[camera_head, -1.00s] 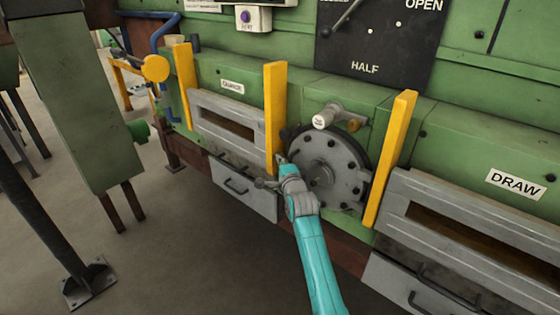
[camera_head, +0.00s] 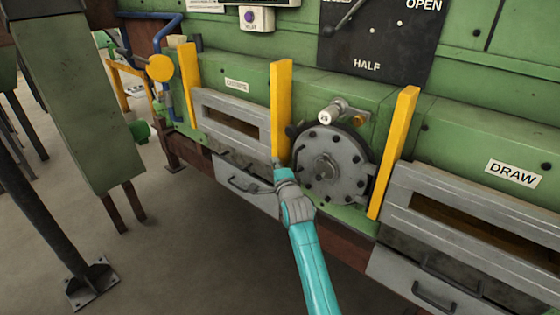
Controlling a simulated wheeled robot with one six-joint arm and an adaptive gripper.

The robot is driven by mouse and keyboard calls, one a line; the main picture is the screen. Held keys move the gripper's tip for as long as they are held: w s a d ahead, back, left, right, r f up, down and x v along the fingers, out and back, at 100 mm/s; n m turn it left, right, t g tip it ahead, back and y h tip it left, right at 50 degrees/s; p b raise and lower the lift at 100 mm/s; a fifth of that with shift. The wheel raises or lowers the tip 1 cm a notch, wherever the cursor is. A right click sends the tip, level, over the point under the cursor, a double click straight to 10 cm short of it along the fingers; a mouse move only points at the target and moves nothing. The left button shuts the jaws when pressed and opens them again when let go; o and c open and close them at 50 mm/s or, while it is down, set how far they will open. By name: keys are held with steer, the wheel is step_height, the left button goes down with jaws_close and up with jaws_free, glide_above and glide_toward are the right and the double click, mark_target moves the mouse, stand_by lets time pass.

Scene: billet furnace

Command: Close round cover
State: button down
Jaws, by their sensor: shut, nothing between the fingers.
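The round cover (camera_head: 343,166) is a dark grey disc with bolts around its rim and a hub in the middle. It is between two yellow posts on the green furnace front. It appears to face outward nearly flat against the front; I cannot tell whether a gap is left behind it. My gripper (camera_head: 278,163) is shut and empty. It is left of the cover, in front of the foot of the left yellow post (camera_head: 281,105), and appears apart from the cover. My teal arm reaches up from below, and the gripper's fingertips are small in view.
A grey handle with a white end (camera_head: 327,115) sticks out above the cover. Grey slotted frames (camera_head: 232,128) and drawers with handles (camera_head: 245,183) flank it. A "DRAW" label (camera_head: 513,173) is at the right. A green column stands at the left; the floor before the furnace is open.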

steer(key=s+a, duration=0.6)
steer(key=s+d+f+n, duration=0.2)
steer(key=s+d+f, duration=0.1)
steer(key=s+f, duration=0.4)
steer(key=s+d+f+n, duration=0.2)
steer(key=s+d+f, duration=0.2)
steer(key=s+f, duration=0.3)
steer(key=s+d+f+n+g, duration=0.1)
steer(key=s+d+f+n, duration=0.2)
steer(key=s, duration=0.6)
steer(key=s+d+f+n+g, duration=0.1)
steer(key=s+d+f, duration=0.1)
steer(key=s+f, duration=0.5)
steer(key=s+d+r+n+h, duration=0.1)
steer(key=s+d+n, duration=0.1)
steer(key=s, duration=0.8)
steer(key=s+d+r+n+h, duration=0.1)
steer(key=s+d+r+n, duration=0.1)
steer(key=s, duration=0.8)
steer(key=s+d+r+n, duration=0.1)
steer(key=s+r, duration=0.3)
steer(key=s, duration=0.4)
steer(key=s+d+r+n+g, duration=0.1)
steer(key=s+r+n, duration=0.2)
steer(key=s+r, duration=0.2)
steer(key=shift+s+d+r+h, duration=0.15)
steer(key=shift+s+d+h, duration=0.2)
steer(key=shift+s, duration=1.3)
